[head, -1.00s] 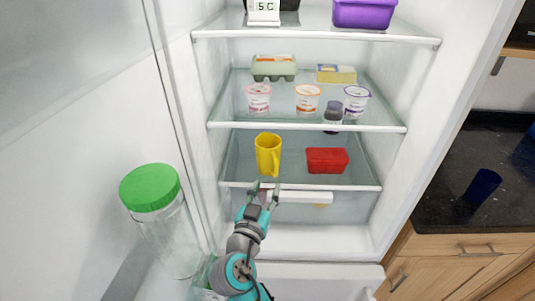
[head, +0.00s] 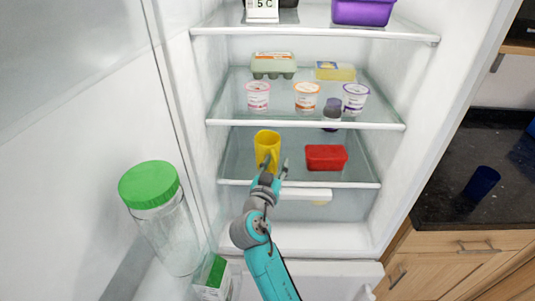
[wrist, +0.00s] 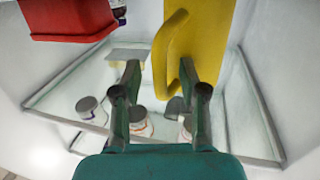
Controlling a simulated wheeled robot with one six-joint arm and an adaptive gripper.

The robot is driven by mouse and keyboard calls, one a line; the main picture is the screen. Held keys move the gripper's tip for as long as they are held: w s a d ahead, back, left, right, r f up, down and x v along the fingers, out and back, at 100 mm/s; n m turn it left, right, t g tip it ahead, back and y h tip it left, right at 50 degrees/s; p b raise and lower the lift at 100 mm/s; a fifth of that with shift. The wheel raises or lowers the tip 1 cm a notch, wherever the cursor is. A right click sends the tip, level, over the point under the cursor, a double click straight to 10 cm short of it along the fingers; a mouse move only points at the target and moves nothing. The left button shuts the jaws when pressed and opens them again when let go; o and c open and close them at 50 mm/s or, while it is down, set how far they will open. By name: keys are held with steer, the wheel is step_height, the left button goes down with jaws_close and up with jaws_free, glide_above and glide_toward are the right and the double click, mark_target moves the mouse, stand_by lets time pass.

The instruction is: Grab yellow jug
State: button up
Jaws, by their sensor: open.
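The yellow jug (head: 266,141) stands upright on the lower glass shelf of the open fridge, at the left. Its handle faces forward and a little right. My gripper (head: 275,164) is open and empty, just in front of the jug at the shelf's front edge. In the wrist view the jug (wrist: 199,38) is at the top, beyond the fingertips (wrist: 167,75). Its handle appears between the two fingers, nearer the right one. My gripper hides the jug's lower part in the head view. I cannot tell whether a finger touches the handle.
A red container (head: 326,158) sits right of the jug on the same shelf. The shelf above (head: 310,125) holds yogurt cups, a dark-lidded jar and an egg carton (head: 273,66). A large green-lidded jar (head: 150,187) and a carton (head: 212,277) stand at the lower left.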

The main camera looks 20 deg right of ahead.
mark_target(276, 158)
jaws_close()
steer(key=shift+r, duration=0.2)
stand_by(0.3)
steer(key=shift+r, duration=1.65)
steer(key=s+d, duration=0.1)
steer(key=s, duration=1.6)
steer(key=shift+s+d, duration=0.2)
steer(key=shift+s, duration=0.2)
steer(key=shift+s+f, duration=0.1)
